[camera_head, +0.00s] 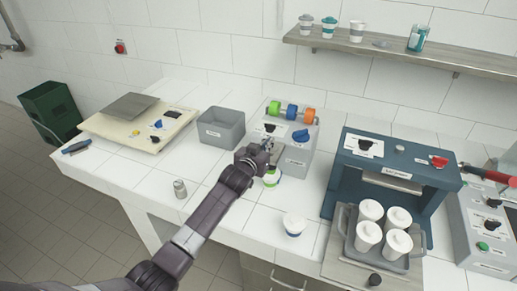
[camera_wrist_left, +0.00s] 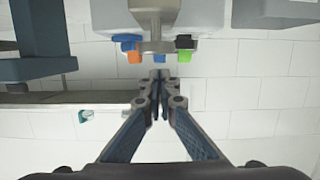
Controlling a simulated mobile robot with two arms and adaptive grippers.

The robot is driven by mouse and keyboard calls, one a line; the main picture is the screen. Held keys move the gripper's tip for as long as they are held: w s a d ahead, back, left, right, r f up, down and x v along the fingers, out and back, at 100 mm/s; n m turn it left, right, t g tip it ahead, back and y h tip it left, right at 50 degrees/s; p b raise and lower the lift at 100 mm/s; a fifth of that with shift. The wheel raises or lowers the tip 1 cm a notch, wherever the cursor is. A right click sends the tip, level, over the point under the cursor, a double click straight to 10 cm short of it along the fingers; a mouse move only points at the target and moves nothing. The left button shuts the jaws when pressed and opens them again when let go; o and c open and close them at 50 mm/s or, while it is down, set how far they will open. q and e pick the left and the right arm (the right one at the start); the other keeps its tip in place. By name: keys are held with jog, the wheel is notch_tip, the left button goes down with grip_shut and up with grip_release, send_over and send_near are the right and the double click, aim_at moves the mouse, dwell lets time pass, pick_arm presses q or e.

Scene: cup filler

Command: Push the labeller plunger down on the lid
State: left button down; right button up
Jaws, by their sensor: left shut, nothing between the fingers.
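The labeller (camera_head: 299,158) is a grey box on the white table with green, blue and orange rolls on top. My left gripper (camera_head: 262,152) is shut and empty at its front, above a white cup with a green-edged lid (camera_head: 272,177). My forearm and gripper partly cover the labeller's front and the cup. In the left wrist view the closed fingertips (camera_wrist_left: 158,76) point at a grey metal piece with a crossbar (camera_wrist_left: 157,46), which looks like the plunger. I cannot tell whether they touch. The lid is not seen in the wrist view. My right gripper is not in view.
A grey bin (camera_head: 221,128) stands left of the labeller. A blue machine (camera_head: 388,165) stands to its right, with a grey tray (camera_head: 345,240) of white cups in front.

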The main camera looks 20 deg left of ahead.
pick_arm(q)
jog(key=b+v, duration=0.3)
jog(key=v, duration=0.7)
jog(key=shift+s+r, duration=0.1)
